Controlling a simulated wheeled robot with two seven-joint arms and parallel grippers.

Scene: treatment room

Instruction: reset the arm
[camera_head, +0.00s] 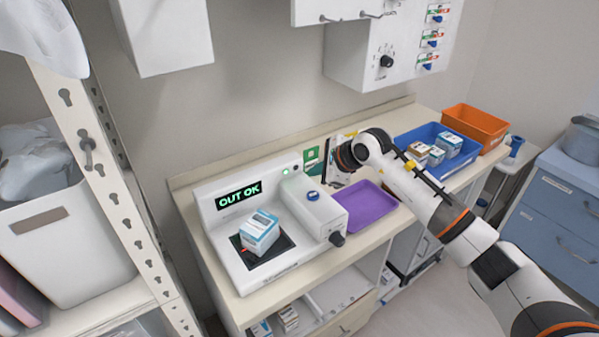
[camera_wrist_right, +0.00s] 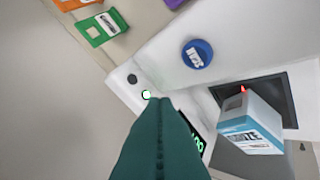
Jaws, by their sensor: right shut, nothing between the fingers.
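My right arm reaches in from the right in the head view. Its gripper (camera_head: 336,170) is beside the white scanner device (camera_head: 222,232), above the counter and apart from the things around it. In the right wrist view the dark green fingers (camera_wrist_right: 163,103) are closed together with nothing between them. A white and blue medicine box (camera_head: 260,232) sits on the dark plate of the device, which reads OUT OK. The box also shows in the right wrist view (camera_wrist_right: 250,125), with a small red light spot by it. My left gripper is not in view.
A purple tray (camera_head: 366,214) lies right of the device and looks empty. A blue bin (camera_head: 460,164) with several boxes and an orange bin (camera_head: 476,122) stand farther right. A blue button (camera_wrist_right: 197,54) tops the device. A metal shelf post (camera_head: 110,190) stands left.

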